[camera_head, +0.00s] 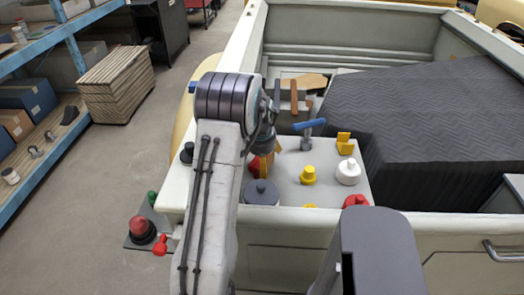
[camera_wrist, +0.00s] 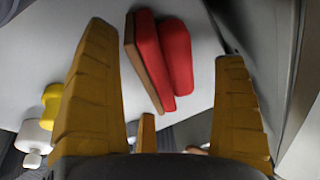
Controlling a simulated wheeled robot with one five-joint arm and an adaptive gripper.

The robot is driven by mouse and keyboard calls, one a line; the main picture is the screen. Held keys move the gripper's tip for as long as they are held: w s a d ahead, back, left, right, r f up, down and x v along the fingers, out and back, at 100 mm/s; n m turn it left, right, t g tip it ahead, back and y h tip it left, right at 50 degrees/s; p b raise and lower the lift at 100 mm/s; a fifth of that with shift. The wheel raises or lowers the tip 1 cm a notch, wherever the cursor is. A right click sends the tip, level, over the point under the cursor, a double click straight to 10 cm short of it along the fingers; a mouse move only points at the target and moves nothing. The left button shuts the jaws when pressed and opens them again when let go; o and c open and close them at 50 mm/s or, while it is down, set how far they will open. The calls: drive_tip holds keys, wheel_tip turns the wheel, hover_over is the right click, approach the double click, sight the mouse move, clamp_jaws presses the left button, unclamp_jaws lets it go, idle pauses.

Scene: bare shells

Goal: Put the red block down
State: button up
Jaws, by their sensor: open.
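In the wrist view, two red pieces (camera_wrist: 163,55) lie side by side on a pale surface, the left one with a brown side face. I cannot tell which is the red block, or whether they are one thing. My gripper (camera_wrist: 165,90) is open, its two yellow fingers wide apart on either side of them, with clear gaps. In the head view my arm hides most of the gripper; a bit of red (camera_head: 254,163) shows beside a yellow finger, above the grey panel (camera_head: 325,185).
The panel holds a yellow knob (camera_head: 308,176), a white knob (camera_head: 348,172), a yellow bracket (camera_head: 344,143), a blue-handled lever (camera_head: 309,126) and a dark round lid (camera_head: 261,192). A large dark block (camera_head: 440,140) stands to the right. Shelves (camera_head: 45,60) line the left.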

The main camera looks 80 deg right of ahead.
drive_tip(key=b+v, duration=0.1)
drive_tip(key=v, duration=0.6)
drive_tip(key=shift+a+r+b, duration=0.1)
drive_tip(key=shift+r+b, duration=0.15)
drive_tip(key=shift+b, duration=0.6)
drive_tip(key=shift+b+v, duration=1.05)
drive_tip(key=shift+v, duration=1)
